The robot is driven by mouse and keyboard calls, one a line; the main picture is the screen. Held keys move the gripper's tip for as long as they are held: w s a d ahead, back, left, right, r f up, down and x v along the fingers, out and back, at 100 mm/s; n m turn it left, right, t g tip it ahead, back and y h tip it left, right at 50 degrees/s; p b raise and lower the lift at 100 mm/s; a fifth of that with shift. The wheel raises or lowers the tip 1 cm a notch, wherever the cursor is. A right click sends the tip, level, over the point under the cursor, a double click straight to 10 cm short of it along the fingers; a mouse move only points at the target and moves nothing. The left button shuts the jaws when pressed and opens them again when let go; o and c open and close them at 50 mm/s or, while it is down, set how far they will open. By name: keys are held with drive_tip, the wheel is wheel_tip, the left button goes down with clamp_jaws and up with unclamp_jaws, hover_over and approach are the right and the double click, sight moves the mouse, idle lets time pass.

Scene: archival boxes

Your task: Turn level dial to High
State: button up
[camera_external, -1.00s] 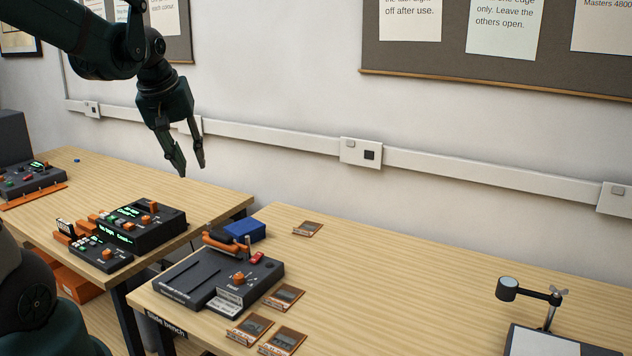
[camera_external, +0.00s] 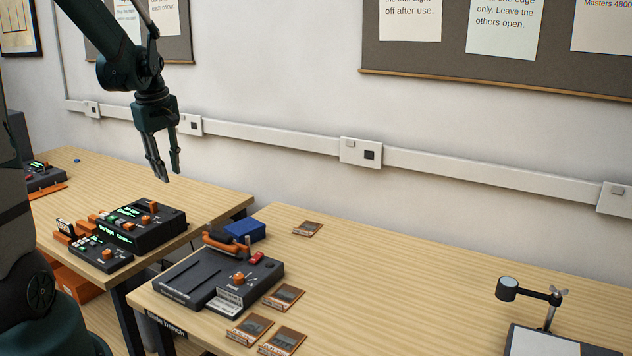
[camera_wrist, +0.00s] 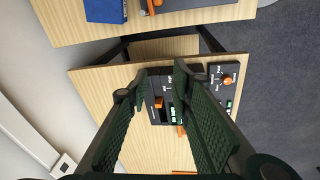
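A black device with green displays and orange knobs (camera_external: 152,206) stands on the left bench; it also shows between my fingers in the wrist view, with an orange knob (camera_wrist: 158,102). A smaller black panel (camera_external: 82,251) in front of it carries another orange dial (camera_external: 107,254), seen in the wrist view with markings around it (camera_wrist: 228,79). The lettering is too small to read, so I cannot tell which dial is the level dial or its setting. My gripper (camera_external: 163,178) is open and empty, above the device, touching nothing. My fingers partly hide the device in the wrist view (camera_wrist: 160,71).
A side bench (camera_external: 400,290) stands to the right across a narrow gap. It holds a dark slide machine (camera_external: 190,282) with an orange knob and handle, a blue box (camera_external: 245,231), several brown cards (camera_external: 283,297) and a lamp stand (camera_external: 508,288). The wall lies behind both benches.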

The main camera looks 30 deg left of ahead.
sight(146, 217)
drive_tip(key=a+f+n, duration=0.2)
drive_tip(key=a+f, duration=0.1)
drive_tip(key=a, duration=0.1)
drive_tip(key=a+f+n+g, duration=0.1)
drive_tip(key=a+f+n, duration=0.1)
drive_tip(key=a, duration=0.3)
drive_tip(key=a+f+n+h, duration=0.1)
drive_tip(key=a+f+n, duration=0.1)
drive_tip(key=a+f, duration=0.2)
drive_tip(key=shift+s+a+f+g+p, duration=0.2)
drive_tip(key=shift+a+f+g+p, duration=0.1)
drive_tip(key=shift+f+g+p, duration=0.1)
drive_tip(key=shift+s+a+f+n, duration=0.1)
drive_tip(key=shift+a+f+n, duration=0.15)
drive_tip(key=shift+n, duration=0.05)
drive_tip(key=shift+f+b, duration=0.3)
drive_tip(key=shift+f, duration=3.55)
drive_tip(key=shift+c, duration=0.2)
drive_tip(key=c, duration=0.6)
